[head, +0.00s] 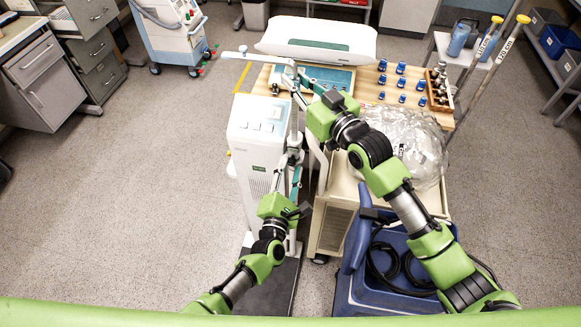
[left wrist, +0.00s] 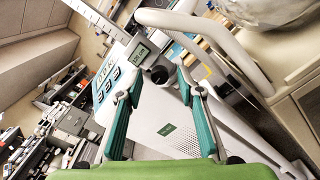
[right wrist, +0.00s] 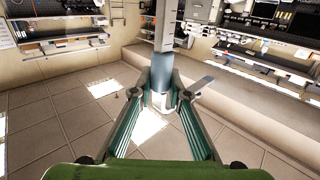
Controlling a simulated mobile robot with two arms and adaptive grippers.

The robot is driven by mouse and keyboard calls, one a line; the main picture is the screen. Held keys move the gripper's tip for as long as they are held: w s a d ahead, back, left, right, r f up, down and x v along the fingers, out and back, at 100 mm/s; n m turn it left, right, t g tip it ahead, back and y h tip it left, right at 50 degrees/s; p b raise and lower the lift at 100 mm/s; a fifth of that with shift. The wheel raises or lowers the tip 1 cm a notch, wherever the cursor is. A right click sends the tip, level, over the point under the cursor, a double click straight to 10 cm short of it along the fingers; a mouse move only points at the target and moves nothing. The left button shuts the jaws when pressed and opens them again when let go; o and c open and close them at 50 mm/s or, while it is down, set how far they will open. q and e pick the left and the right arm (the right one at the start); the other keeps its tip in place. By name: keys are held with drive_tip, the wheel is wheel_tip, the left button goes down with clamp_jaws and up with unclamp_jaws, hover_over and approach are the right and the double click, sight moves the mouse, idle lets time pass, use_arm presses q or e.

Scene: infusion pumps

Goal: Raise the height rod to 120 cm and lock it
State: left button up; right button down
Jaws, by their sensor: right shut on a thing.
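The height rod (head: 294,118) stands upright on the white scale column (head: 258,130), with a flat head arm (head: 243,54) reaching left from its top. My right gripper (head: 300,84) is shut on the rod near its top. The right wrist view shows the grey rod (right wrist: 163,76) between the teal fingers, with a small lever (right wrist: 199,86) to the right. My left gripper (head: 289,163) is lower, beside the column. Its fingers are apart in the left wrist view, with a dark round knob (left wrist: 158,74) between and beyond their tips. I cannot tell whether they touch it.
Two labelled poles (head: 505,50) lean at the right. A blue cart (head: 385,290) is in front. Floor on the left is clear.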

use_arm(q)
drive_tip(key=shift+w, duration=0.4)
clamp_jaws()
